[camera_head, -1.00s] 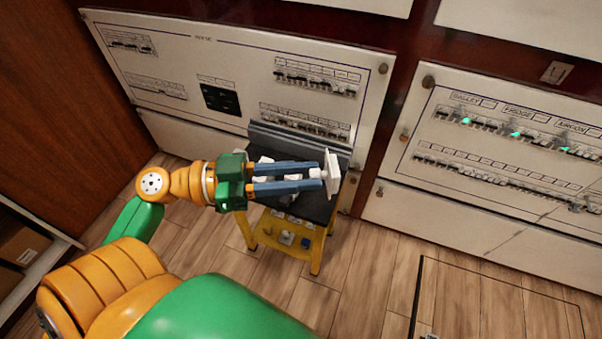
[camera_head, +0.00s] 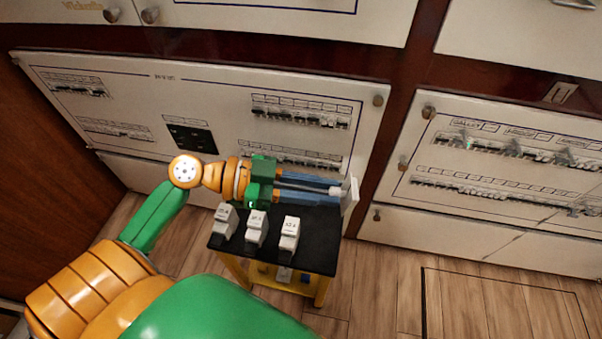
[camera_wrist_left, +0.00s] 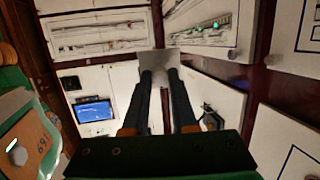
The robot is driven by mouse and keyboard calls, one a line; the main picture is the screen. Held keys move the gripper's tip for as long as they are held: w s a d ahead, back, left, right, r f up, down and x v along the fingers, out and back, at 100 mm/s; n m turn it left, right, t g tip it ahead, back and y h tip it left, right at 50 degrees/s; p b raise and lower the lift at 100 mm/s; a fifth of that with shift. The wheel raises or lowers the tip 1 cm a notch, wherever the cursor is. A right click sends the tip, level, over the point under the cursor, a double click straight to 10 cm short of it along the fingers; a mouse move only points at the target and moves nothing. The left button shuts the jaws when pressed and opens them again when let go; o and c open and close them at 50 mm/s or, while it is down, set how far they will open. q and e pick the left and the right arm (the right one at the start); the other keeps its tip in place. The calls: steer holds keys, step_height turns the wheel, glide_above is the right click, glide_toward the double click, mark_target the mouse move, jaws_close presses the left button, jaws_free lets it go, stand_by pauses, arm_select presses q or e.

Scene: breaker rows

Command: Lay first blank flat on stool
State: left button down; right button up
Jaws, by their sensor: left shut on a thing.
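My left gripper (camera_head: 335,187) is shut on a thin white blank (camera_head: 350,194), held on edge at the fingertips. The gripper and blank are above the back right part of the stool's black top (camera_head: 318,242), apart from it as far as I can tell. In the left wrist view the fingers (camera_wrist_left: 160,73) reach up to the pale blank (camera_wrist_left: 154,62). The stool has yellow legs and carries a row of three white labelled breakers along its left and middle. My right gripper is not in view.
Breaker panels stand behind: one panel (camera_head: 215,95) behind the stool, another (camera_head: 500,130) to the right with green lights. A lower shelf of the stool holds small items (camera_head: 284,274). The wooden floor (camera_head: 385,290) to the right is clear.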

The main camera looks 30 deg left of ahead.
arm_select(q)
steer(key=d+f+m+g+y+p, duration=0.4)
steer(key=d+f+m+g+y, duration=0.55)
steer(key=m, duration=0.25)
steer(key=w+a+f+m+t+y+p, duration=0.2)
steer(key=w+a+f+m+y+p, duration=0.1)
steer(key=w+a+m, duration=0.3)
steer(key=a+m+y, duration=0.1)
steer(key=a+m, duration=0.1)
steer(key=a, duration=0.1)
steer(key=shift+a+f+t, duration=0.3)
steer(key=shift+a+t, duration=0.05)
step_height(320, 180, down, 8)
steer(key=b, duration=0.6)
steer(key=shift+f, duration=0.2)
steer(key=shift+f+b, duration=0.5)
steer(key=shift+f, duration=0.2)
